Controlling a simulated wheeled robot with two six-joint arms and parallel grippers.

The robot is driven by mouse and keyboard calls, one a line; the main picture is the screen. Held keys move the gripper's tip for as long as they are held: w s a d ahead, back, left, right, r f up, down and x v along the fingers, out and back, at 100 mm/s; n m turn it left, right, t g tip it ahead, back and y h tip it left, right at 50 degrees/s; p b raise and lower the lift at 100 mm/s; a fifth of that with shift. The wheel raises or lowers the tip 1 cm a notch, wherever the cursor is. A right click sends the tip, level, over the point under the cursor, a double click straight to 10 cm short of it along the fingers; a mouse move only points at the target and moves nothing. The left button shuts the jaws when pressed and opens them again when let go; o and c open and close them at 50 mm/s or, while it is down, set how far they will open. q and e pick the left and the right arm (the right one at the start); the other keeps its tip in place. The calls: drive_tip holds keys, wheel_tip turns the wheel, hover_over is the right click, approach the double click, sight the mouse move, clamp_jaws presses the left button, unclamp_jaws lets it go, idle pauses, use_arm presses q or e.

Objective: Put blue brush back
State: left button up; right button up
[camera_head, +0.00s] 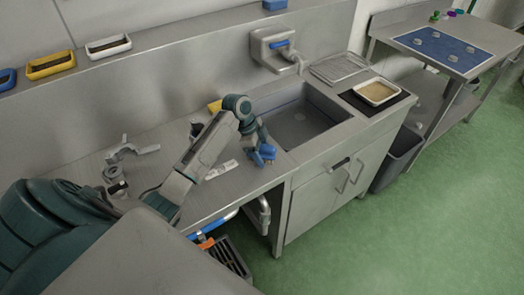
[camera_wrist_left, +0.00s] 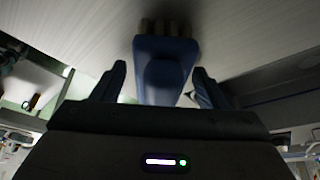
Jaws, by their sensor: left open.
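The blue brush (camera_wrist_left: 163,72) is between the fingers of my left gripper (camera_wrist_left: 158,76) in the left wrist view, its pale bristles facing a light grey surface. Gaps show on both sides of it, so the fingers stand open around it without gripping. In the head view my left gripper (camera_head: 262,152) is low over the counter (camera_head: 232,185), just left of the sink. Blue shows at its tip, but I cannot separate brush from fingers there. My right gripper is not in view.
The sink (camera_head: 300,115) lies right of the gripper. A wall unit with a blue lever (camera_head: 280,44) is above it. Blue, yellow (camera_head: 50,66) and white (camera_head: 108,46) trays sit on the back ledge. Metal parts (camera_head: 130,150) lie on the counter's left. A beige-filled tray (camera_head: 377,92) is at right.

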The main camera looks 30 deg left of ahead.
use_arm(q)
drive_tip(key=shift+r, duration=0.1)
drive_tip(key=b+v, duration=0.3)
drive_tip(key=v, duration=0.8)
drive_tip(key=shift+w, duration=0.1)
drive_tip(key=shift+a+r, duration=0.15)
drive_tip(key=shift+r, duration=0.4)
